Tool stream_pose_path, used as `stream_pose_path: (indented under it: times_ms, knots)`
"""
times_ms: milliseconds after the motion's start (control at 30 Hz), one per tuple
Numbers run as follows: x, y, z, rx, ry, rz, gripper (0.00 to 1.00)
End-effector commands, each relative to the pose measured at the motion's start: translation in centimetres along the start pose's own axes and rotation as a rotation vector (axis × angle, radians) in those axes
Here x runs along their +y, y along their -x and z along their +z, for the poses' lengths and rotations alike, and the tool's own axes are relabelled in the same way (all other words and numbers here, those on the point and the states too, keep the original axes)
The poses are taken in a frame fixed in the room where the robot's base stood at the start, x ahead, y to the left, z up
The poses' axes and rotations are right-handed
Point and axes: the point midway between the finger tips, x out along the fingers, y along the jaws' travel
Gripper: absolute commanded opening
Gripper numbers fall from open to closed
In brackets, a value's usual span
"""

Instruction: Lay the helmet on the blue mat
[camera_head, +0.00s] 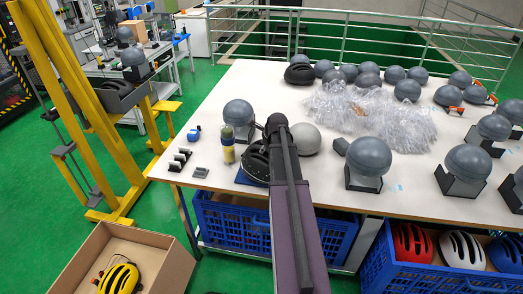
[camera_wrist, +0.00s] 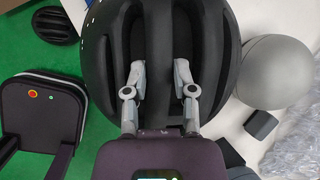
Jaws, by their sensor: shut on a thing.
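A black helmet (camera_wrist: 160,35) fills the top of the wrist view, with the two fingertips of my gripper (camera_wrist: 158,72) set into its vents and shut on it. In the head view the same helmet (camera_head: 254,163) shows at the left of my arm, near the front edge of the white table, partly hidden by the arm. The blue mat (camera_head: 243,179) shows as a small patch just below and beside the helmet. The rest of the mat is covered. I cannot tell whether the helmet touches it.
A grey headform (camera_head: 239,112) and a yellow-green bottle (camera_head: 228,146) stand close by at the left. A pale grey dome (camera_head: 306,139) is right of my arm. Another black helmet (camera_head: 299,73), several headforms and clear plastic wrap (camera_head: 355,108) lie farther back. Blue crates (camera_head: 225,222) stand below.

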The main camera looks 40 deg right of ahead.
Motion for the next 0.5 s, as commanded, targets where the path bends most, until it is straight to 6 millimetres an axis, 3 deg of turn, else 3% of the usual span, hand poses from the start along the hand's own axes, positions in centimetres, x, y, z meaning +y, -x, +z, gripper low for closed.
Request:
stream_pose_path:
  times_ms: [200,500]
  knots:
    - [-1.9,-1.6,1.6,0.000,0.001,0.000,0.00]
    - [-2.1,-1.7,1.8,0.000,-0.001,-0.001,0.00]
